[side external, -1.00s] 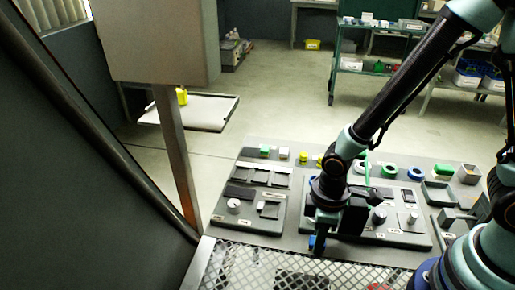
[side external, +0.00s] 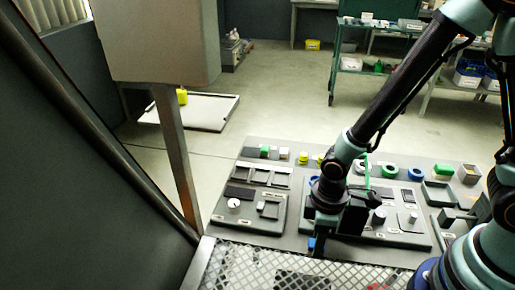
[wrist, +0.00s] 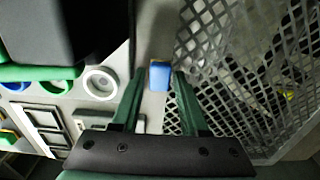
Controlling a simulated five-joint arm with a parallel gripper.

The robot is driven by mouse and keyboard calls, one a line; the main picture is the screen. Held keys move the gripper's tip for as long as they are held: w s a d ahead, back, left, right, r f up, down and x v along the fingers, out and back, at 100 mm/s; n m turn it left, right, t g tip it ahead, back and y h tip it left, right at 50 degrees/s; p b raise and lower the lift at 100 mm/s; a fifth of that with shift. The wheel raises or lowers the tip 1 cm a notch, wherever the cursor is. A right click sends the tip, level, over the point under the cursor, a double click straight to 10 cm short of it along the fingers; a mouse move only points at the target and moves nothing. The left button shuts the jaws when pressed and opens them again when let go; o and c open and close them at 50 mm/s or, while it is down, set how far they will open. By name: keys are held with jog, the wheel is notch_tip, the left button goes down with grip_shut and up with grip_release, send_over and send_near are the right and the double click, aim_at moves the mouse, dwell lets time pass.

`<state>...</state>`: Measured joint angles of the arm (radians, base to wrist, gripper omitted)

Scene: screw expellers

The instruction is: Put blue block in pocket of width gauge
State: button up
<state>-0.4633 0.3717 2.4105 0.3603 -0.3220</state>
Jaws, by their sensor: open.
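The blue block (wrist: 159,75) lies near the mesh edge in the wrist view, between the tips of my gripper's two green fingers. My gripper (wrist: 158,80) is open, with a finger on either side of the block; I cannot tell whether either touches it. In the side external view, a bit of the blue block (side external: 311,243) shows beneath my gripper (side external: 318,240), at the front edge of the grey board. I cannot tell for sure which fixture is the width gauge. A grey fixture with a square recess (side external: 268,209) stands left of my gripper.
The metal mesh (side external: 255,268) runs along the board's front. A slotted frame (side external: 265,174) and a white dial (side external: 234,204) are at the left. Blue and green rings (side external: 388,170) and a grey tray (side external: 438,193) are at the right.

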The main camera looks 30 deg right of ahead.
notch_tip(320, 180, up, 12)
jog(key=w+d+r+m+t, duration=0.3)
jog(key=d+r+m+t, duration=0.2)
jog(key=d+r+m, duration=0.3)
jog(key=d+r, duration=0.3)
jog(key=d, duration=0.1)
jog(key=shift+r+m, duration=0.3)
jog(key=shift+r, duration=0.1)
jog(key=o, duration=0.6)
jog(key=shift+d+r+t, duration=0.25)
jog(key=shift+d+t, duration=0.05)
jog(key=shift+d, duration=0.1)
